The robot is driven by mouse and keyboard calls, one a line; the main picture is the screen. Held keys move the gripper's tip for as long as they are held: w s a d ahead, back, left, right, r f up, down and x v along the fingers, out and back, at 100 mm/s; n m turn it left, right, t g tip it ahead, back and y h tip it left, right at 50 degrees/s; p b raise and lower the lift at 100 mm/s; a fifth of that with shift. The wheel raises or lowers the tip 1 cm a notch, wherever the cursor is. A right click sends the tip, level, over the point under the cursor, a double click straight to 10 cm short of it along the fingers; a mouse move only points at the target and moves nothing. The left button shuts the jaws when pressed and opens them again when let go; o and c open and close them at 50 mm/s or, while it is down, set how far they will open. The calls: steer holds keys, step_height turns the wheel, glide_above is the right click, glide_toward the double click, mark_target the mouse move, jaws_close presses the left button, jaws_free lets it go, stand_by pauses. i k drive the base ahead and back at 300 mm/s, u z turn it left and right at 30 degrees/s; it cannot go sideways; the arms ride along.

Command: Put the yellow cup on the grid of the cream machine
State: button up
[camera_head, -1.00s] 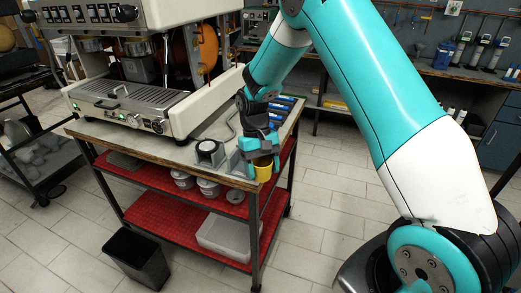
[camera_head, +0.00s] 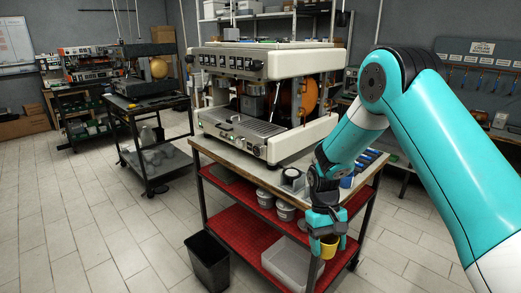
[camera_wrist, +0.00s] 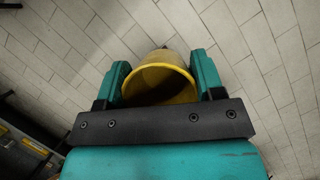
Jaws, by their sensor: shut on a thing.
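The yellow cup (camera_head: 329,246) is in my gripper (camera_head: 324,236), beside the front right corner of the cart. In the wrist view the cup (camera_wrist: 160,72) sits between the two teal fingers of my gripper (camera_wrist: 160,84), with its open mouth facing the camera and floor tiles behind it. The gripper is shut on it. The cream machine (camera_head: 265,95) stands on the cart top to the left of and behind the gripper. Its metal grid (camera_head: 240,126) is at the machine's front and looks bare apart from a small handle-like piece.
The cart's wooden top (camera_head: 232,158) has a small round device (camera_head: 291,178) and blue items near its right end. Red shelves below hold tubs and a grey bin (camera_head: 288,264). A black bin (camera_head: 208,262) stands on the floor. The tiled floor at left is open.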

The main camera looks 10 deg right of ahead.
mark_target(227, 114)
steer(key=u, duration=0.75)
steer(key=i, duration=0.75)
steer(key=z, duration=1.6)
